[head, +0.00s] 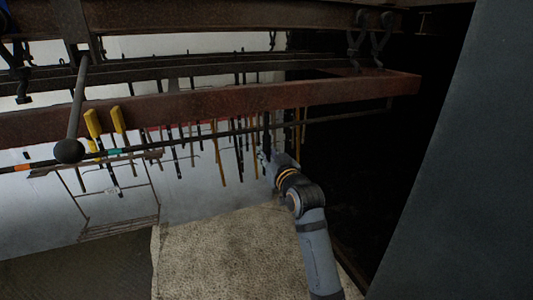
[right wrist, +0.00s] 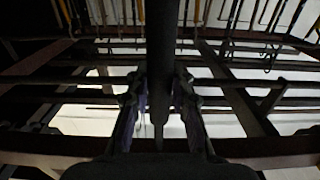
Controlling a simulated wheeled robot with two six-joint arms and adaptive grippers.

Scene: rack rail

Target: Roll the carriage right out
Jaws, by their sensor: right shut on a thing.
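A long thin dark rail (head: 335,118) runs across the head view below a rusty red beam, with orange and teal bands near its left end. A dark upright bar (head: 266,132) stands at the rail; it looks like the carriage's handle, but the carriage body cannot be made out. My right gripper (head: 268,155) reaches up from below and is shut on this bar. In the right wrist view the dark bar (right wrist: 161,50) runs down between the two fingers of the gripper (right wrist: 160,112). My left gripper is not in view.
The rusty beam (head: 230,100) crosses just above the rail. Several yellow-handled and dark tools hang behind it, including a yellow handle (head: 93,122). A rod with a dark ball end (head: 68,151) hangs at left. A grey panel (head: 465,170) stands at right, beyond a dark gap.

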